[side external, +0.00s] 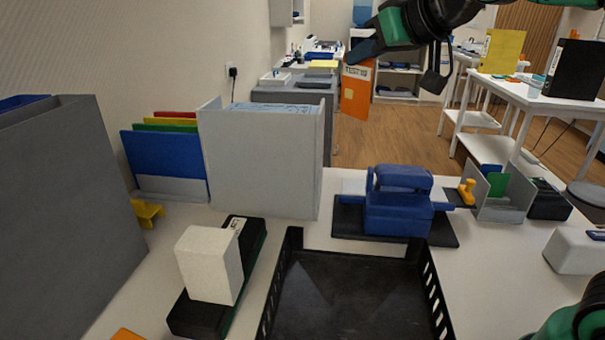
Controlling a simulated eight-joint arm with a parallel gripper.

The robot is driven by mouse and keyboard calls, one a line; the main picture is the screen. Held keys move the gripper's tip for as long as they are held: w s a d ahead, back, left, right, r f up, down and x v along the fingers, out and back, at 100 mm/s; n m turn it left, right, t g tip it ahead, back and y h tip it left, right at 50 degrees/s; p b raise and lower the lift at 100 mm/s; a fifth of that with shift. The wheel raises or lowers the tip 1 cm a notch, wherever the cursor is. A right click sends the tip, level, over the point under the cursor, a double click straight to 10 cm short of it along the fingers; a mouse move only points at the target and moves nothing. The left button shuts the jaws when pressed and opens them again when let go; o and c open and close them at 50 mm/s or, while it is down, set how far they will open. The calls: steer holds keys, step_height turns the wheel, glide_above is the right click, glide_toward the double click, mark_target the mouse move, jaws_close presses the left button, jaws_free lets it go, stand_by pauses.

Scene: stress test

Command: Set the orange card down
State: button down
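The orange card (355,97) hangs upright in the air at the top middle, with a white label strip bearing dark print near its top edge. My gripper (354,58) is at the card's top edge and appears shut on it. The card is well above the white table (480,270), apart from everything on it. The fingertips are small in this view, and the far side of the card is hidden.
A grey file box (262,165) stands left of centre, beside coloured folders (165,160). A black tray (350,300) lies empty in front. A blue device (398,205) sits behind it. A white block (210,262) rests on a black base. Free table shows at right.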

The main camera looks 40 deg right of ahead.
steer(key=s+d+f+m+g+h, duration=0.2)
steer(key=s+d+m+h, duration=0.1)
steer(key=d+m+h, duration=0.3)
steer(key=s+d+f+m+g+h, duration=0.2)
steer(key=s+d+m+g+h, duration=0.15)
steer(key=d, duration=0.45)
steer(key=s+d+r+m+g+h, duration=0.2)
steer(key=s+d+r+m+g, duration=0.2)
steer(key=s+d+m+g, duration=0.7)
step_height(320, 180, down, 25)
steer(key=s+a+m, duration=0.1)
steer(key=a, duration=0.1)
steer(key=shift+a+m, duration=0.2)
steer(key=shift+m, duration=0.15)
steer(key=shift+g, duration=0.25)
steer(key=c, duration=1)
jaws_free()
